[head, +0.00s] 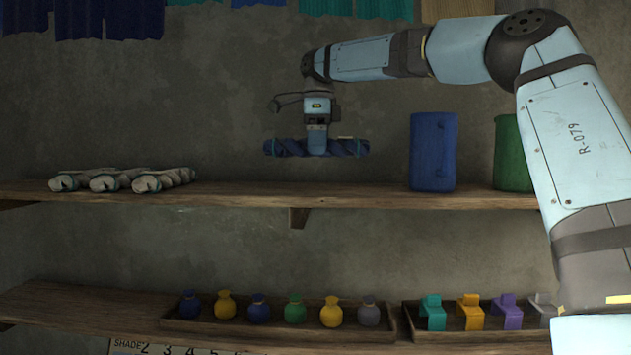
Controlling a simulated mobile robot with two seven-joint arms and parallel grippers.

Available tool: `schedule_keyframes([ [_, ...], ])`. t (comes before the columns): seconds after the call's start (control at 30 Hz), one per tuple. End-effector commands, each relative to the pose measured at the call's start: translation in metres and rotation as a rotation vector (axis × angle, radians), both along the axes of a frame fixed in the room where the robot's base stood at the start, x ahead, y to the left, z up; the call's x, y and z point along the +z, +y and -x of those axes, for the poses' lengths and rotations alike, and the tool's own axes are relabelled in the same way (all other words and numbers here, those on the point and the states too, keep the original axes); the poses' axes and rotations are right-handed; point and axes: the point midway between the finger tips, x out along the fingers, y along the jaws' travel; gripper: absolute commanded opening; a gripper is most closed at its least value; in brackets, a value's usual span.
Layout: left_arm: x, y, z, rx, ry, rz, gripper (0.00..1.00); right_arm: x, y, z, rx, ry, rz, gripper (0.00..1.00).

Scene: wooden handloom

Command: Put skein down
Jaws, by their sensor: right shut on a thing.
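A dark blue twisted skein (345,148) is held level in my right gripper (317,150). The gripper points down and is shut around the skein's middle. The skein hangs a little above the upper wooden shelf (330,198), with a visible gap below it. Several pale skeins (120,180) lie side by side on the left part of that shelf. My left gripper is not in view.
A blue canister (433,152) and a green canister (510,153) stand on the shelf at right. The shelf between the pale skeins and the blue canister is bare. Below, one tray (275,328) holds several small pouches, another (409,318) coloured clip-like pieces. Cloths (110,18) hang above.

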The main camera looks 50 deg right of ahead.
Motion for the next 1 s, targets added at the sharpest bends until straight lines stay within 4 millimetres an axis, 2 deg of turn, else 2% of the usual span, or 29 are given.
schedule_keyframes([
  [0.1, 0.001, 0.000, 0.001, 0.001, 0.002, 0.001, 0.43, -0.021, 0.001, 0.000, 0.001, 0.001, -0.001, 0.34],
  [0.27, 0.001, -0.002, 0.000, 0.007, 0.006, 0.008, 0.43, -0.035, 0.000, 0.000, 0.001, 0.000, 0.000, 0.34],
  [0.53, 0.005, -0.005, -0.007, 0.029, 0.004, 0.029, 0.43, -0.069, 0.001, 0.000, 0.001, 0.001, -0.001, 0.34],
  [0.93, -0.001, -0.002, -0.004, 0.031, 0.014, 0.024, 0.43, -0.076, 0.000, 0.000, 0.000, -0.001, -0.001, 0.34],
  [0.97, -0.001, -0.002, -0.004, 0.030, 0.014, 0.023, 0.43, -0.076, 0.000, 0.000, 0.000, -0.001, -0.001, 0.68],
  [1.0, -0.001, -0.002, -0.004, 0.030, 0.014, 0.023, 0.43, -0.076, 0.000, 0.000, 0.000, -0.001, -0.001, 0.77],
])
